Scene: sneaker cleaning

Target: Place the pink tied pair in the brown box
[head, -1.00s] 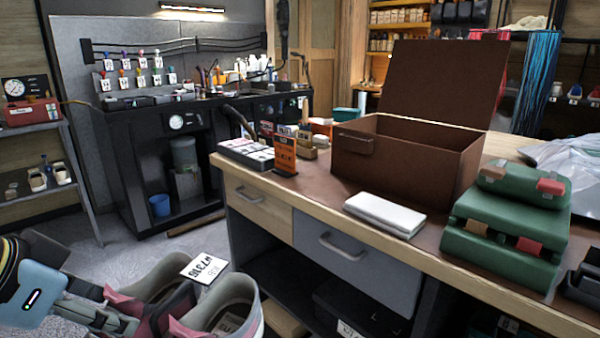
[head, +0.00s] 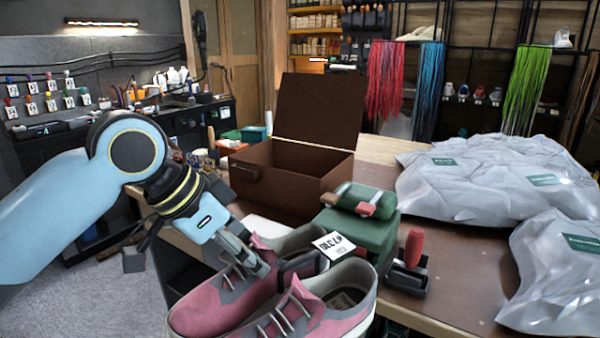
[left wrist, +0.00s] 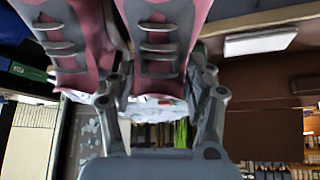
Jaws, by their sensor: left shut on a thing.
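The pink tied pair (head: 317,308) of sneakers, with grey panels, white soles and a white number tag (head: 334,245), hangs in front of the bench in the head view. The left wrist view shows the pink laced uppers (left wrist: 158,50) at the fingers. The brown box (head: 277,186) stands open on the bench behind the pair, its lid raised at the back. The part of the box I see inside looks empty; its floor is hidden. My right gripper is out of view.
Plastic-wrapped packages (head: 490,190) cover the right side of the bench. A white folded cloth (head: 262,228) lies in front of the box.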

